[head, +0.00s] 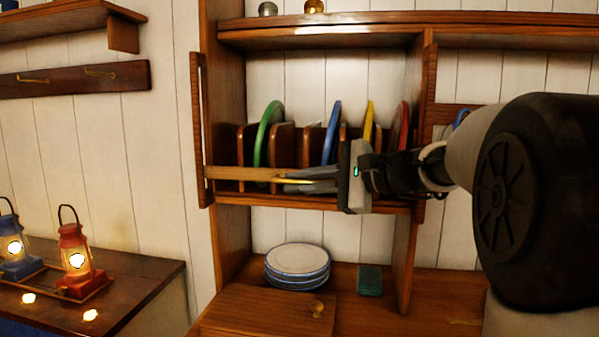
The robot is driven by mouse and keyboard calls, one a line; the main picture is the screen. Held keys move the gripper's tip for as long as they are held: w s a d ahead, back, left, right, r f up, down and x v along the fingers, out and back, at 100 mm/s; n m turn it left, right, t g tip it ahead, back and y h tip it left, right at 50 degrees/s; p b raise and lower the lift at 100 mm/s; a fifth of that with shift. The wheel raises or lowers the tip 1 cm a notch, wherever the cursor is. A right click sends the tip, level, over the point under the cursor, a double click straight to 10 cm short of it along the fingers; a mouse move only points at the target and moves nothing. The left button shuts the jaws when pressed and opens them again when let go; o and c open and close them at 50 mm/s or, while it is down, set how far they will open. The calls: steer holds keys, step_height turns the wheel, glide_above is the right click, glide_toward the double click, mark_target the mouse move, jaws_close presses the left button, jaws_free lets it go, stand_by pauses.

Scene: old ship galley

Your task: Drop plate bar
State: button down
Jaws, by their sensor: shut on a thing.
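The plate bar (242,173) is a light wooden bar across the front of the plate rack. Its left end meets the left upright of the rack, and its right part is hidden by my gripper. My gripper (288,181) reaches in from the right, its fingers pointing left, and is shut on the bar. Behind the bar, a green plate (268,132), a blue plate (332,130), a yellow plate (368,122) and a red plate (404,125) stand on edge between wooden dividers.
Below, a stack of white plates (297,262) and a dark green block (370,280) sit on the wooden counter (450,312). A blue lantern (14,245) and a red lantern (75,258) stand lit at the left. A shelf (370,32) runs above the rack.

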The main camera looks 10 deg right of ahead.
steer(key=shift+f+b, duration=0.4)
steer(key=shift+f, duration=0.95)
steer(key=c, duration=2.1)
jaws_free()
steer(key=shift+d, duration=0.1)
steer(key=p+v, duration=0.3)
steer(key=v, duration=1.4)
steer(key=shift+s, duration=0.2)
